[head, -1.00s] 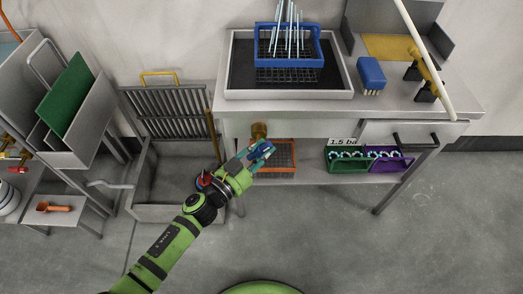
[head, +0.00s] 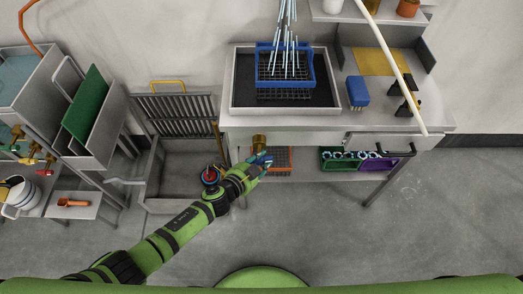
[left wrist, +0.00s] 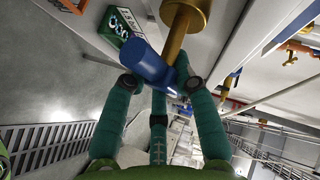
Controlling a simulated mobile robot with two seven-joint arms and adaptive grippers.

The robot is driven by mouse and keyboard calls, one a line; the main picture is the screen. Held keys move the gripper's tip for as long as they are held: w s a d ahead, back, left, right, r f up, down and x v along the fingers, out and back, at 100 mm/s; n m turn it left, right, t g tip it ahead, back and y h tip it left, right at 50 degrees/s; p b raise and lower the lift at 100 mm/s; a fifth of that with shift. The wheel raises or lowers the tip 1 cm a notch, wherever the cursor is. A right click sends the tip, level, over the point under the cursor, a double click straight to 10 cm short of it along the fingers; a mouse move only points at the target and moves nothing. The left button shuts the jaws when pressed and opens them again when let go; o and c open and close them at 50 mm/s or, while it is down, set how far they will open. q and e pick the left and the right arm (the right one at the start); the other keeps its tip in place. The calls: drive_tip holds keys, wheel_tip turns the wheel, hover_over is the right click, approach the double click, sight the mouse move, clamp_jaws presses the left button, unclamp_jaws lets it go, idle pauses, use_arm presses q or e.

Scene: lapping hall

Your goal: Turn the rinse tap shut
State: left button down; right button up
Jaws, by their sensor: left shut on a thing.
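The tap has a blue handle (left wrist: 145,62) on a brass stem (left wrist: 187,22). In the head view its brass part (head: 259,141) stands out from the front of the metal bench. My left gripper (head: 261,167) reaches up to it from below. In the left wrist view, the teal fingers of my left gripper (left wrist: 162,82) close around the blue handle from both sides. The fingers partly hide the handle, and its exact turn angle is hard to tell. My right gripper is not in view.
A blue rack (head: 306,84) with glass rods stands in a tray on the bench, with a blue brush (head: 357,93) to its right. An orange wire rack and green and purple crates (head: 345,161) sit below. A grated basin (head: 180,205) is at left. The floor in front is clear.

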use_arm(q)
drive_tip(key=shift+r+m+y+p, duration=0.1)
drive_tip(key=shift+m+y+p, duration=0.6)
drive_tip(key=shift+p, duration=0.95)
drive_tip(key=shift+y, duration=0.3)
drive_tip(key=c, duration=1)
unclamp_jaws()
drive_tip(key=shift+f, duration=0.2)
drive_tip(key=shift+a, duration=0.15)
